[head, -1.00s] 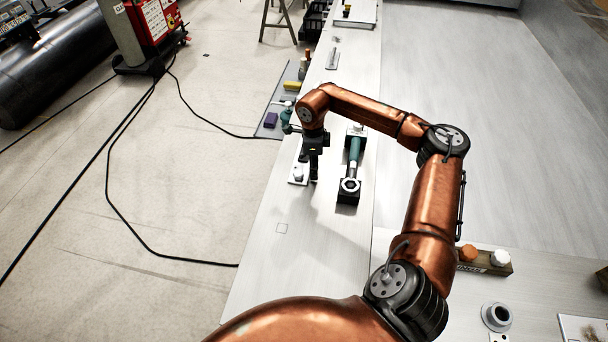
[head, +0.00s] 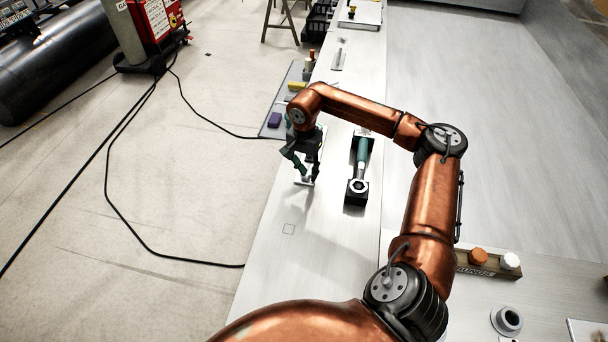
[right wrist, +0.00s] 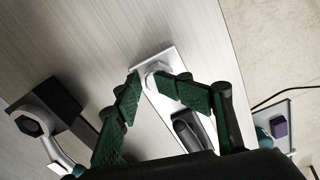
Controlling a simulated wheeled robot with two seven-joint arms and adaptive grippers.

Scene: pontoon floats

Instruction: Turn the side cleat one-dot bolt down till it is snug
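The side cleat is a pale plate (right wrist: 143,81) with a dark raised part (right wrist: 186,128), lying on the long bench in the right wrist view. A pale hex bolt head (right wrist: 153,68) stands at its far end; I cannot make out a dot on it. My right gripper (right wrist: 152,80) has its green-padded fingers on both sides of this head, tips seeming to touch it. In the head view, my right gripper (head: 304,178) points down at the plate and hides most of it and the bolt. My left gripper is not in view.
A green-handled tool (head: 361,150) with a ring end lies in a black holder (head: 355,195) just right of the gripper. A grey mat (head: 272,128) with small items, including a purple block (head: 275,119), is at the bench's left edge.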

